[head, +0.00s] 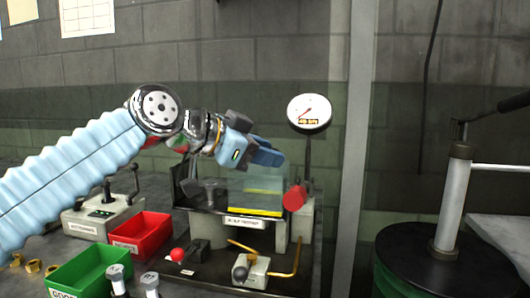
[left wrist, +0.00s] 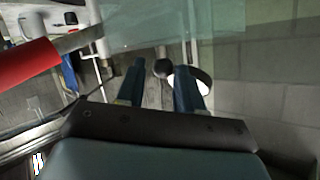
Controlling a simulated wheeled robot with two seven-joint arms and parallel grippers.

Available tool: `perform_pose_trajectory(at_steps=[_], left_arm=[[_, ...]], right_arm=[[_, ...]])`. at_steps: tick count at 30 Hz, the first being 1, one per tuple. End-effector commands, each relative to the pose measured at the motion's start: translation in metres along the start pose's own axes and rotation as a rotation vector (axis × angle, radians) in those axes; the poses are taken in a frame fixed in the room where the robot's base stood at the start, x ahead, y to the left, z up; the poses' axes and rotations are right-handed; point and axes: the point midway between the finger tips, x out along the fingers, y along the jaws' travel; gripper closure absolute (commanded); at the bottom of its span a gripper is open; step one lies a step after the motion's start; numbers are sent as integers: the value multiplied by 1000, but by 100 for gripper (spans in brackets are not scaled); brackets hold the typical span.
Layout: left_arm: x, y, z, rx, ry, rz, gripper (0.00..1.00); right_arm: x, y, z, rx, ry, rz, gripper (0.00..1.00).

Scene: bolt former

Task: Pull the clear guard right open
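The clear guard (head: 250,190) is a see-through pane with a yellow strip along its lower part, in front of the bolt former (head: 245,222). A pale clear pane (left wrist: 150,25) also shows at the top of the left wrist view. My left gripper (head: 268,155) is at the guard's upper edge in the head view. In the left wrist view its two blue fingers (left wrist: 160,80) stand apart, with a dark round knob showing in the gap beyond them. I cannot tell whether they touch the guard. My right gripper is not in view.
A red cylinder (head: 294,197) and a dial gauge (head: 309,111) stand right of the guard. A dark drum (head: 440,262) with a pump is far right.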

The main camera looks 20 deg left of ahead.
Motion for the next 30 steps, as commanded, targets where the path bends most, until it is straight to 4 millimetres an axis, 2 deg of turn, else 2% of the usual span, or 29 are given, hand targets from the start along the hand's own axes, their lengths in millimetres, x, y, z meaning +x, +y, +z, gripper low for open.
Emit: perform_pose_trajectory(at_steps=[5, 12, 18, 23, 30], left_arm=[[-30, 0, 0, 1, 4, -4, 64], [-90, 0, 0, 0, 4, -2, 64], [-124, 0, 0, 0, 2, -1, 64], [-134, 0, 0, 0, 1, 1, 64], [-134, 0, 0, 0, 1, 1, 64]], right_arm=[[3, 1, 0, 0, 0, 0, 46], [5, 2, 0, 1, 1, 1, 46], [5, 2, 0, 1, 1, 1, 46], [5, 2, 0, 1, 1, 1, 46], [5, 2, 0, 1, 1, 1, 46]])
